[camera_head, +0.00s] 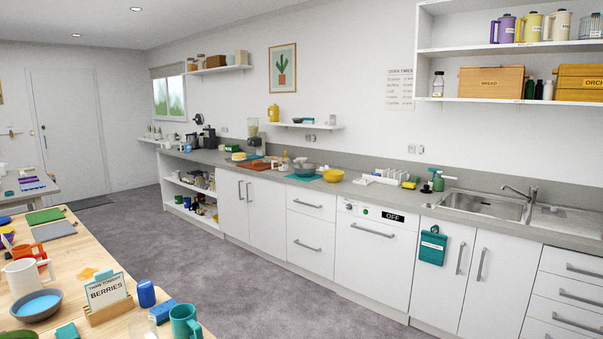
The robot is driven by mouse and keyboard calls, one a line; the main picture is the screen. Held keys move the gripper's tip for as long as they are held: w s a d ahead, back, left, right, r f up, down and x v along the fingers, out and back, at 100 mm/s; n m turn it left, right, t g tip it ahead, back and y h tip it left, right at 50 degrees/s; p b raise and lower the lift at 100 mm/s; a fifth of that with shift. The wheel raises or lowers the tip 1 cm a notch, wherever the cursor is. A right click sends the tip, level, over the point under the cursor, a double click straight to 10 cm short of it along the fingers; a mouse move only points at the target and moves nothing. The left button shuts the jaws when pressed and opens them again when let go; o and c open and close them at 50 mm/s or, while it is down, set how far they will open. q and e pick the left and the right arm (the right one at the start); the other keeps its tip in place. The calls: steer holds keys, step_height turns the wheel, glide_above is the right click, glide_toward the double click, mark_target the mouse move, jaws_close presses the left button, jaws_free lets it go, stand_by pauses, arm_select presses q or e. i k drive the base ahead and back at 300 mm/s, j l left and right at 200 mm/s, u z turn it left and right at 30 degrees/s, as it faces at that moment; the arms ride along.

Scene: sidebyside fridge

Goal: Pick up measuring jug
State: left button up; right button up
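No thing is clearly marked as the measuring jug at this size. A white jug with a handle (24,278) stands upright on the wooden table at the lower left, behind a grey bowl with blue contents (37,304). A clear cup or beaker (142,326) stands at the table's near edge, partly cut off by the frame. Purple (503,29), yellow (529,27) and cream (557,26) jugs with handles stand on the upper right shelf. Neither of my grippers is in view.
The wooden table (95,252) also bears a teal mug (185,321), a blue can (146,293) and a BERRIES card in a holder (107,292). A long counter with a sink (485,204) runs along the wall. The grey floor (245,275) between is clear.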

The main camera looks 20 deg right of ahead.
mark_target(283, 163)
steer(key=i+l+z, duration=0.2)
steer(key=i+z, duration=0.5)
steer(key=i, duration=0.25)
steer(key=i+z, duration=0.35)
steer(key=i, duration=0.15)
steer(key=i+u, duration=0.1)
steer(key=i, duration=0.4)
steer(key=i+l+u, duration=0.15)
steer(key=i, duration=0.35)
steer(key=i+j+u, duration=0.1)
steer(key=i+u, duration=0.6)
steer(key=u, duration=0.15)
steer(key=i+u, duration=0.75)
steer(key=i, duration=0.75)
steer(key=i+z, duration=0.2)
steer(key=i, duration=0.4)
steer(key=i+z, duration=0.25)
steer(key=i, duration=0.35)
steer(key=i+j+z, duration=0.2)
steer(key=i, duration=0.4)
steer(key=i+j+z, duration=0.15)
steer(key=i+z, duration=0.35)
steer(key=i+j+z, duration=0.95)
steer(key=i+j, duration=0.05)
